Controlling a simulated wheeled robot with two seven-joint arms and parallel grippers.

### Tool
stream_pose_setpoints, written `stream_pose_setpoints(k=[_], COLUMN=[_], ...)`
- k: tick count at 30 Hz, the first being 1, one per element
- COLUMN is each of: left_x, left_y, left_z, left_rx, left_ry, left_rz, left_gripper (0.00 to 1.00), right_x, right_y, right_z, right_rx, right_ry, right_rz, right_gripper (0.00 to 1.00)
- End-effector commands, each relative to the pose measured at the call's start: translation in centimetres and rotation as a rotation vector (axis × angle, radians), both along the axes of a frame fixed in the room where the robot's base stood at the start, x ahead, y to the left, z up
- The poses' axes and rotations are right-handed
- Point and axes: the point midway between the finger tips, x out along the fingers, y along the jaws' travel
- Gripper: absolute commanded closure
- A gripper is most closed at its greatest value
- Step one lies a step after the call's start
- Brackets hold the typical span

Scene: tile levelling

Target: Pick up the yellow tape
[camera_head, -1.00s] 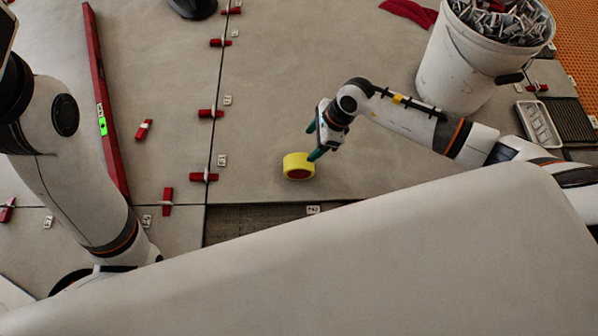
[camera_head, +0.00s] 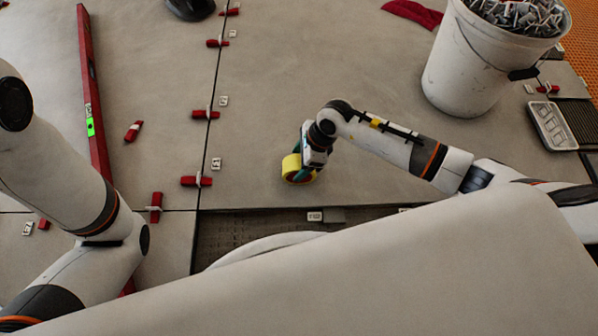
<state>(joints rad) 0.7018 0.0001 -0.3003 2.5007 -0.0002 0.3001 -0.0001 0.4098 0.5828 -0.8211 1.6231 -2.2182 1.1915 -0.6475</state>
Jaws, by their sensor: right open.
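The yellow tape (camera_head: 290,166) is a roll with a dark red core, lying on the large grey tile in the middle of the camera_head view. My right gripper (camera_head: 301,172) is at the roll, with its green fingers lowered over the roll's right side. The fingers are open, and part of one finger is hidden behind or inside the roll. I cannot tell whether they touch the tape. My left arm shows at the left edge, but its gripper is out of view.
Red levelling wedges (camera_head: 195,181) line the tile joint left of the tape. A long red spirit level (camera_head: 96,110) lies farther left. A white bucket (camera_head: 470,75) full of clips stands at the upper right. An untiled gap (camera_head: 225,226) lies below the tape.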

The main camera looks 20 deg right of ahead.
Motion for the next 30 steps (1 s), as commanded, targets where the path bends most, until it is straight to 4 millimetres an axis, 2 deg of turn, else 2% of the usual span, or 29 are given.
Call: stream_pose_setpoints(k=[1,3,12,13,18,21,30], left_x=[0.0,0.0,0.0,0.0,0.0,0.0,0.0], left_y=[0.0,0.0,0.0,0.0,0.0,0.0,0.0], left_z=[-1.4,-2.0,-2.1,-2.1,-2.1,-2.1,-1.9], left_rx=[0.0,0.0,0.0,0.0,0.001,0.001,0.0], left_ry=[0.0,0.0,0.0,0.0,0.001,0.001,0.001], left_rz=[0.0,0.0,-0.001,-0.001,-0.001,-0.001,0.0], left_gripper=[1.0,1.0,1.0,1.0,1.0,1.0,1.0], right_x=[0.0,0.1,0.2,0.2,0.2,0.2,0.2], right_y=[0.4,0.7,1.0,1.0,0.9,0.9,0.9], right_z=[-1.4,-2.1,-2.3,-2.3,-2.3,-2.3,-2.0], right_rx=[0.001,0.0,-0.001,-0.001,-0.001,-0.001,0.0], right_ry=[0.0,0.001,0.001,0.001,0.0,0.0,0.0], right_rz=[0.001,0.0,0.0,0.0,0.0,0.0,0.0], right_gripper=[0.31,0.31,0.31,0.33,0.6,0.73,0.73])
